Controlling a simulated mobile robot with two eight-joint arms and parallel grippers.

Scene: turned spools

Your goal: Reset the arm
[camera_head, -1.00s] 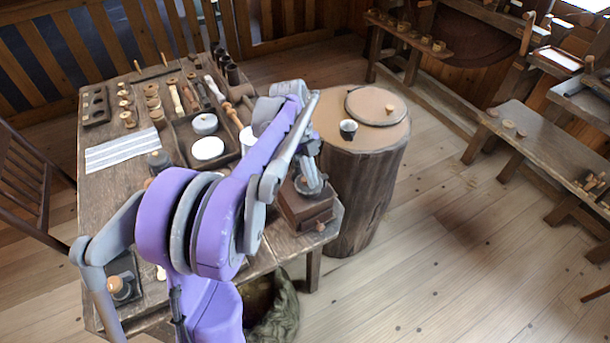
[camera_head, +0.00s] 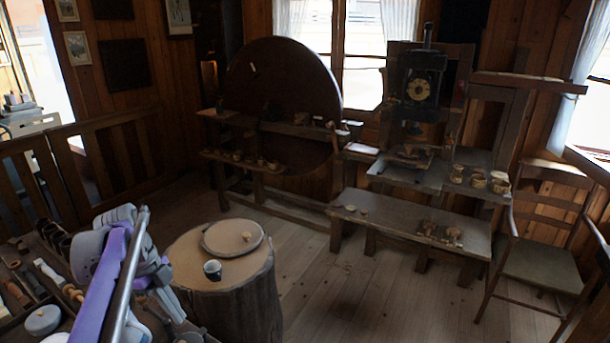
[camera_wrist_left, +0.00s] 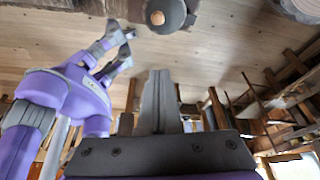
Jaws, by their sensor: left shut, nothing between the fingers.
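My left gripper (camera_wrist_left: 160,78) is shut and empty in the left wrist view, its fingers together. In the head view my purple and grey left arm (camera_head: 118,270) rises from the bottom left, in front of the worktable (camera_head: 14,252). Another purple arm of mine (camera_wrist_left: 75,85) shows at the left of the wrist view. Its grey end parts do not show clearly whether a gripper there is open.
A bench (camera_head: 400,229), a large wheel (camera_head: 280,90) and a chair (camera_head: 540,262) stand behind. Open floor (camera_head: 340,290) lies right of the stump.

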